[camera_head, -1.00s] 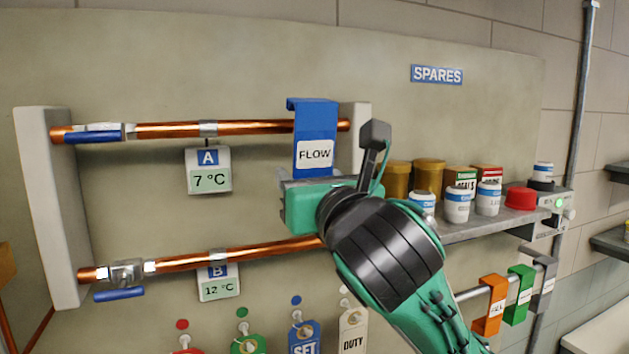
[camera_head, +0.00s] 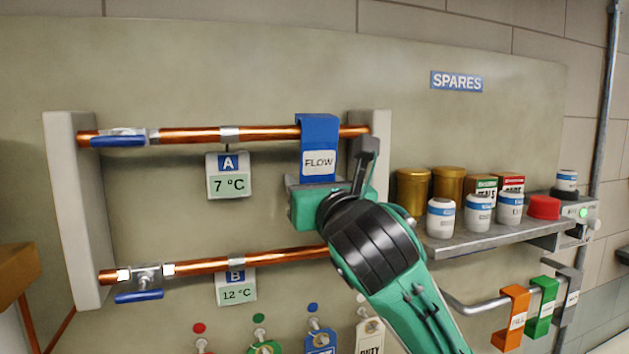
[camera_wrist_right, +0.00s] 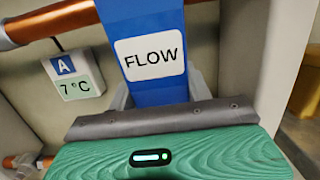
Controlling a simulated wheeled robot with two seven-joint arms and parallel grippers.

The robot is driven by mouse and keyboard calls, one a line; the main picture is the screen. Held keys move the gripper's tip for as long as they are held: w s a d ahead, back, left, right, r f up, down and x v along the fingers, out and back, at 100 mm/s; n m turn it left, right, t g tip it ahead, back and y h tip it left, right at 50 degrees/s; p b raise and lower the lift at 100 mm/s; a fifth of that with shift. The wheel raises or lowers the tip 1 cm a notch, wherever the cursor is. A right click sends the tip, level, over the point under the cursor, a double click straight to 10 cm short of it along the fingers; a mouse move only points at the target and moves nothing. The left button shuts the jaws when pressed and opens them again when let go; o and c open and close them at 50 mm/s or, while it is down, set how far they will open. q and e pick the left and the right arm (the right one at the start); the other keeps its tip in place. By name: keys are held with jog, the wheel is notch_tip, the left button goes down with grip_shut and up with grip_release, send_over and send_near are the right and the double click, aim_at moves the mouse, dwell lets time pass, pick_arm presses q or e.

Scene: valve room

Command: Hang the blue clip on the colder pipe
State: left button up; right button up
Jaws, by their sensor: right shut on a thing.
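The blue clip (camera_head: 319,140), labelled FLOW, has its hooked top at the upper copper pipe (camera_head: 190,135), near the pipe's right end. Its body hangs down in front. The upper pipe carries tag A (camera_head: 228,175), reading 7 °C; the lower copper pipe (camera_head: 220,263) carries tag B (camera_head: 236,286), reading 12 °C. My right gripper (camera_head: 318,184) is shut on the lower end of the clip. In the right wrist view the clip (camera_wrist_right: 150,50) rises from the jaws past the pipe (camera_wrist_right: 55,22). My left gripper is not in view.
White brackets (camera_head: 75,210) hold the pipe ends. A grey shelf (camera_head: 465,243) at right bears jars and boxes. Below it a rail (camera_head: 470,308) holds orange (camera_head: 512,318), green (camera_head: 541,305) and grey clips. Coloured tags hang along the bottom.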

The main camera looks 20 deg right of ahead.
jog(key=shift+f, duration=0.1)
jog(key=o, duration=1.1)
